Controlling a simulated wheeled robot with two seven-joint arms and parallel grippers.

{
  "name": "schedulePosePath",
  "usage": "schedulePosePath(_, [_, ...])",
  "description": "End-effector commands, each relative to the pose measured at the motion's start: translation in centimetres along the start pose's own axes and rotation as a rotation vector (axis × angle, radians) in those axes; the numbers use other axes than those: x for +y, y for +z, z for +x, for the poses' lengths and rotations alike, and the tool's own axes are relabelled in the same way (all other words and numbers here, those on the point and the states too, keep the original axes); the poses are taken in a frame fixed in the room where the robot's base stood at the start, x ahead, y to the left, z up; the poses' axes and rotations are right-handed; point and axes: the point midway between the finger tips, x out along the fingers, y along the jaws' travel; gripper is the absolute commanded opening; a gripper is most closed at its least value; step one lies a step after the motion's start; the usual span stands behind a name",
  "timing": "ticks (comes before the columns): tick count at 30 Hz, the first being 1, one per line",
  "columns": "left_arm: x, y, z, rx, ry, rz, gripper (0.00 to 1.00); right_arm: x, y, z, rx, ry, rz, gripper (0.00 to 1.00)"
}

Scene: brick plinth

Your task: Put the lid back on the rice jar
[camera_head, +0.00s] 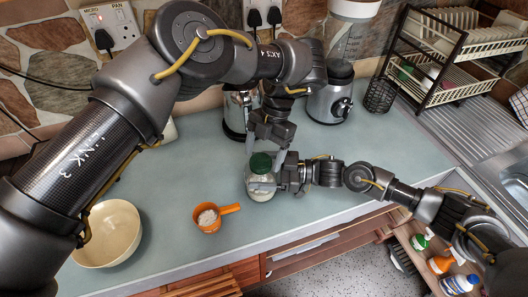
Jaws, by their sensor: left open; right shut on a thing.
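The rice jar (259,191) is clear glass with pale contents and stands near the front edge of the worktop. The dark green lid (261,162) sits at the jar's mouth and looks about level; I cannot tell if it is fully seated. My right gripper (270,185) comes in from the right and is shut on the jar's side. My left gripper (266,151) points down from above, open, with its fingertips close around the lid; I cannot tell if they touch it.
An orange cup (207,224) with white contents and a cream bowl (108,240) stand left of the jar. A metal kettle (238,110) and a blender (330,100) are behind. A dish rack (432,85) and sink are at right.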

Motion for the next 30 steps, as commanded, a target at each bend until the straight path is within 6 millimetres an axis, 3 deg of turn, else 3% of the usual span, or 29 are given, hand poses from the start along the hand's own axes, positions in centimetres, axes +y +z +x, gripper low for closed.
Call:
schedulePosePath(8, [0.1,-0.2,-0.6,-0.001,0.001,-0.002,0.73,-0.1,0.1,0.0,0.000,-0.001,0.002,0.18])
schedulePosePath(18, [0.0,-1.7,-4.0,0.000,0.001,-0.001,0.73,-0.1,0.1,0.0,0.000,-0.001,0.002,0.18])
schedulePosePath(30, [0.8,-1.9,-4.4,-0.007,-0.026,-0.015,0.70,-0.1,0.1,0.0,0.000,-0.001,0.002,0.18])
